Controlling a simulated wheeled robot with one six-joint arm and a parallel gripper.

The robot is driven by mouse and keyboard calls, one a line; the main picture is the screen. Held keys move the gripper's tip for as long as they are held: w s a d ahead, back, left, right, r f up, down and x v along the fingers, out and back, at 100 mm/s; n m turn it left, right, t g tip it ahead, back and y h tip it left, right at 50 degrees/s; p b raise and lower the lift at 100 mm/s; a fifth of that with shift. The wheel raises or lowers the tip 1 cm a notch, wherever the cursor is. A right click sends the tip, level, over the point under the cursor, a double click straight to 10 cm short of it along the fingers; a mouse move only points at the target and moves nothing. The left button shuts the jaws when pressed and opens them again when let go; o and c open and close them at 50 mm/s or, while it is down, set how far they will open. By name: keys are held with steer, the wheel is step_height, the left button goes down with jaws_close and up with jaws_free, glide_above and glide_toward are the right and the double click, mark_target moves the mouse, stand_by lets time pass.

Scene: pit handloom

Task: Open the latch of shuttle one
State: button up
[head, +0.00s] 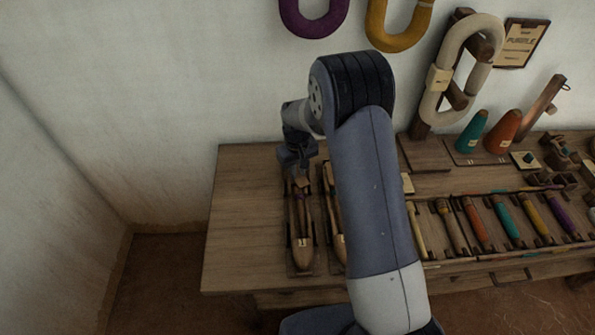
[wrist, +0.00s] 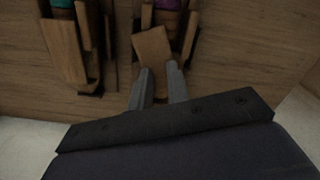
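Two wooden boat-shaped shuttles lie side by side at the left end of the table. My gripper (head: 298,168) is over the far end of the left shuttle (head: 302,240); no label shows which is shuttle one. In the wrist view this shuttle, with purple thread (wrist: 167,5), is on the right. A squarish wooden tab (wrist: 152,45), apparently its latch, sits askew at its end. My gripper's fingers (wrist: 159,72) are apart, close to the tab's near edge; I cannot tell whether they touch it. The other shuttle (wrist: 62,50), with teal thread, is at left; it also shows in the head view (head: 335,215).
A rack of coloured bobbins (head: 505,220) fills the table's right side. Two cones, teal (head: 472,132) and orange (head: 503,131), stand behind it near a cream skein (head: 460,70). Bare tabletop (head: 240,210) lies left of the shuttles.

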steer(key=shift+f, duration=0.5)
jaws_close()
steer(key=shift+n, duration=0.3)
steer(key=n+b, duration=0.1)
steer(key=n, duration=0.4)
steer(key=shift+w+d+n+b, duration=0.1)
steer(key=shift+d+n+b, duration=0.05)
steer(key=shift+n+b, duration=0.2)
steer(key=n, duration=0.6)
steer(key=shift+w+n+b, duration=0.2)
steer(key=shift+n+b, duration=0.15)
steer(key=shift+b, duration=0.05)
jaws_free()
